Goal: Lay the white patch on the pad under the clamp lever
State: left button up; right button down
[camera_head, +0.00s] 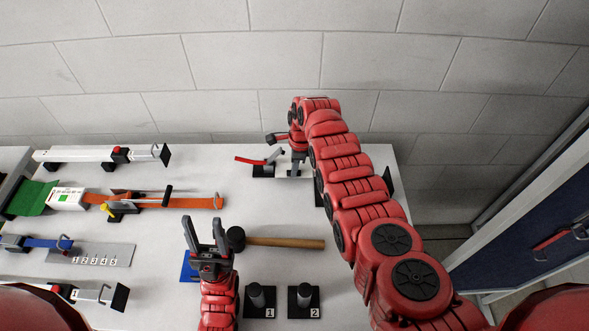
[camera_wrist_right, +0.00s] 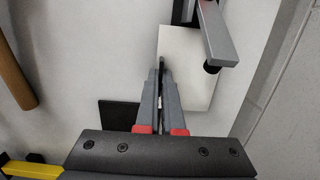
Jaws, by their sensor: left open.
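A pale, off-white rectangular piece (camera_wrist_right: 185,45) lies under a grey bar with a black tip in the right wrist view, the clamp lever (camera_wrist_right: 216,35). I cannot tell whether this piece is the patch or the pad. The clamp's red handle (camera_head: 250,160) shows at the table's back in the head view. My right gripper (camera_wrist_right: 162,66) points at the pale piece, left of the lever's tip, its fingers close together. I cannot tell whether anything is between them. My left gripper (camera_head: 205,222) is open and empty, near the front, beside a blue square (camera_head: 188,266).
A hammer (camera_head: 285,243) lies mid-table. Numbered black blocks (camera_head: 260,300) stand in front of it. Several clamp fixtures and a metal strip (camera_head: 110,256) fill the left. A wall rises behind the table. My right arm crosses the right side.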

jog(key=c, duration=1.1)
grip_release()
jog(key=shift+f, duration=0.1)
jog(key=shift+o, duration=0.2)
